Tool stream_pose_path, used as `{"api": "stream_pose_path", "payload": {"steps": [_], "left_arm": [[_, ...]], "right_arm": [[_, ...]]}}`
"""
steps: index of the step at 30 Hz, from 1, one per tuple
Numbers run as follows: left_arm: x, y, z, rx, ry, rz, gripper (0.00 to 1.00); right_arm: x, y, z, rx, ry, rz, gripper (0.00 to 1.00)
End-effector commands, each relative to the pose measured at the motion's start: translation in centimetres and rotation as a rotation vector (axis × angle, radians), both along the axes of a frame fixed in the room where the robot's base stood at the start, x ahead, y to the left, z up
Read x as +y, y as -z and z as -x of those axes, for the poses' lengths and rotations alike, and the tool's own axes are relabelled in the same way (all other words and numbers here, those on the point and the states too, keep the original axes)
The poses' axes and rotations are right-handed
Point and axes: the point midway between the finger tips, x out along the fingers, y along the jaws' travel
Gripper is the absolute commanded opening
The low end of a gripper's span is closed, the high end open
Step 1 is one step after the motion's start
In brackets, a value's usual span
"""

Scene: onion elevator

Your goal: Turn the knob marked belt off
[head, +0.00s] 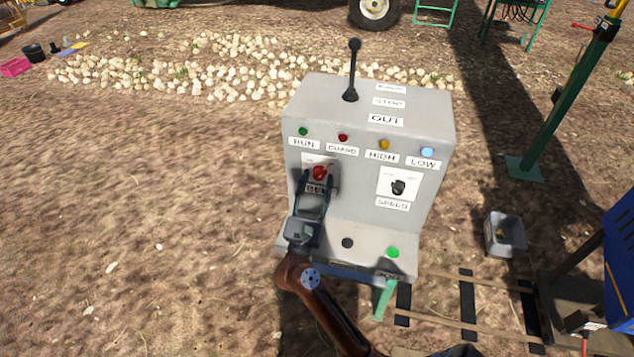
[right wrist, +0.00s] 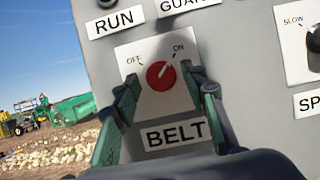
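The red belt knob (head: 319,172) sits on a white plate on the grey control box (head: 430,225). In the right wrist view the knob (right wrist: 161,75) has its pale pointer line aimed up and right, toward ON; OFF is at the upper left. The BELT label (right wrist: 176,134) is below it. My right gripper (head: 316,182) is in front of the knob. In the right wrist view its green-padded fingers (right wrist: 160,85) stand apart on either side of the knob, with gaps between them and it. My left gripper is not in view.
A black speed knob (head: 398,187) is to the right on the same panel. A black lever (head: 352,70) stands on top of the box. Black and green buttons (head: 393,252) are on the lower ledge. A grey bin (head: 505,234) stands at the right.

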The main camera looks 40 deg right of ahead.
Motion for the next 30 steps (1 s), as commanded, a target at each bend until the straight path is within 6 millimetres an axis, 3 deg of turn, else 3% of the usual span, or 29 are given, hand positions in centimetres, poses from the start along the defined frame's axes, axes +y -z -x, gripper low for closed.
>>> {"api": "stream_pose_path", "payload": {"steps": [2, 19, 30], "left_arm": [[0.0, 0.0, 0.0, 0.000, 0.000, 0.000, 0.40], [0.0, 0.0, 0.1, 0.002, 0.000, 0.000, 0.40], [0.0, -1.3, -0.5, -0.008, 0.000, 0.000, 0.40]], "right_arm": [[0.0, 0.0, 0.0, 0.000, 0.000, 0.000, 0.40], [0.0, 0.0, 0.0, 0.001, 0.000, 0.001, 0.01], [0.0, -0.3, 0.1, 0.036, 0.001, 0.029, 0.00]]}}
